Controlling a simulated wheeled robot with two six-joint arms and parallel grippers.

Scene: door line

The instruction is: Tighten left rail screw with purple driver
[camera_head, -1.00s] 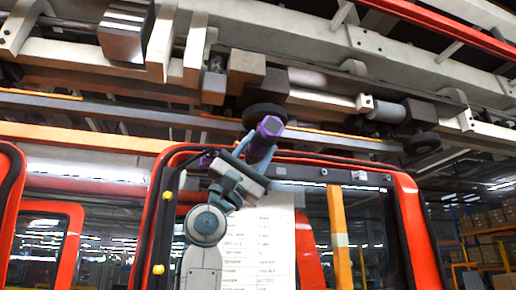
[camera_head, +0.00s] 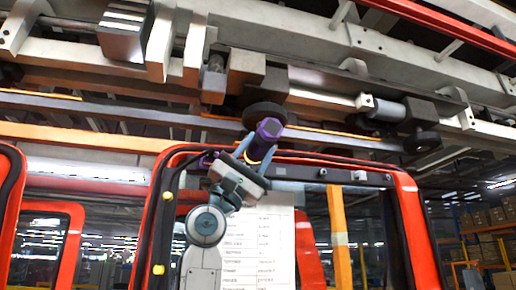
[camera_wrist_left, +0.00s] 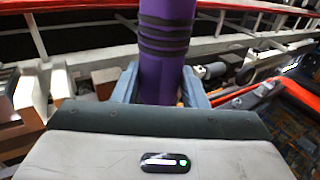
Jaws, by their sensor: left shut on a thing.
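The purple driver (camera_head: 269,129) is in my left gripper (camera_head: 258,153), in front of the top edge of the red-framed door in the head view. The gripper is shut around the driver, with a finger on each side. In the left wrist view, the driver's purple handle (camera_wrist_left: 166,45) with dark bands rises between the fingers. The driver's tip is hidden. A small dark purple part (camera_head: 207,159) shows at the door's top left, partly behind my arm. I cannot tell whether it is the left rail screw. My right gripper is not in view.
The red door frame (camera_head: 407,215) has dark glass and a printed sheet (camera_head: 258,245) on it. Overhead metal beams and a dark round wheel (camera_head: 264,113) lie close behind the driver. Another red door (camera_head: 8,185) stands at the left. Shelves with boxes (camera_head: 490,222) are far right.

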